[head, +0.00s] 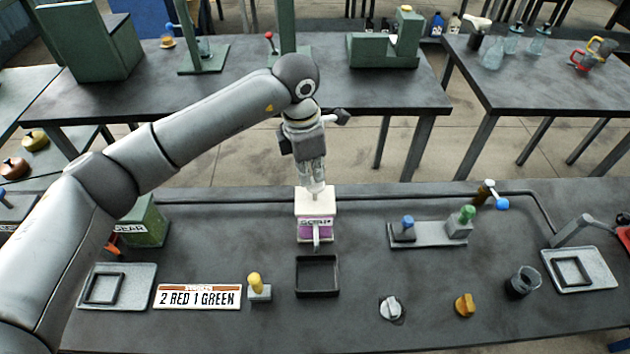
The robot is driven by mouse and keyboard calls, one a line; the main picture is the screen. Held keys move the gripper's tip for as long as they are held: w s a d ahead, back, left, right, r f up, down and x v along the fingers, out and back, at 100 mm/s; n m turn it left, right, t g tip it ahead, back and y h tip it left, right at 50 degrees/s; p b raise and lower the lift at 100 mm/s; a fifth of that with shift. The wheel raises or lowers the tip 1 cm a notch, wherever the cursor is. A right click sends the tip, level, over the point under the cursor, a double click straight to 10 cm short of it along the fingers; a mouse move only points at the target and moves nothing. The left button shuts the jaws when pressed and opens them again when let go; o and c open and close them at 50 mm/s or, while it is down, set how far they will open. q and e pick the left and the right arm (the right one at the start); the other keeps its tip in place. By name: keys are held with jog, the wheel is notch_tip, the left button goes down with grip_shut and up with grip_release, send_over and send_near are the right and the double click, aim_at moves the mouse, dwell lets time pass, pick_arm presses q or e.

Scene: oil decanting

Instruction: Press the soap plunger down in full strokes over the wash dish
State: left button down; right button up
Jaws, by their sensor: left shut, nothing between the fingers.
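The soap dispenser (302,228) is a boxy white container with a purple lower front and a dark label. It stands upright near the middle of the bench, and its pale spout hangs down at the front. The wash dish (317,293) is a black square tray just in front of it and looks empty. My left gripper (316,186) points down over the top of the dispenser, with its fingers shut and nothing between them. Its tips are at or just above the plunger, which they hide; I cannot tell whether they touch. My right gripper is out of view.
A sign reading "2 RED 1 GREEN" (198,297) and a yellow-knobbed block (259,290) lie left of the dish. Right are a grey knob (392,308), an orange knob (465,305), a dark cup (522,282) and a rack with blue and green tops (428,236).

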pick_arm(q)
jog(key=shift+f+b, duration=1.9)
jog(key=shift+f, duration=0.1)
jog(key=shift+r, duration=0.2)
jog(key=shift+s+a+r, duration=0.15)
jog(key=shift+a+r, duration=0.05)
jog(key=shift+a, duration=0.45)
jog(key=shift+s+a+r, duration=0.15)
jog(key=shift+a, duration=0.45)
jog(key=shift+s+a+r, duration=0.15)
jog(key=shift+a, duration=0.2)
jog(key=shift+r, duration=0.3)
notch_tip(320, 180, up, 12)
jog(key=a, duration=0.1)
jog(key=shift+s+f, duration=0.15)
jog(key=shift+f, duration=0.1)
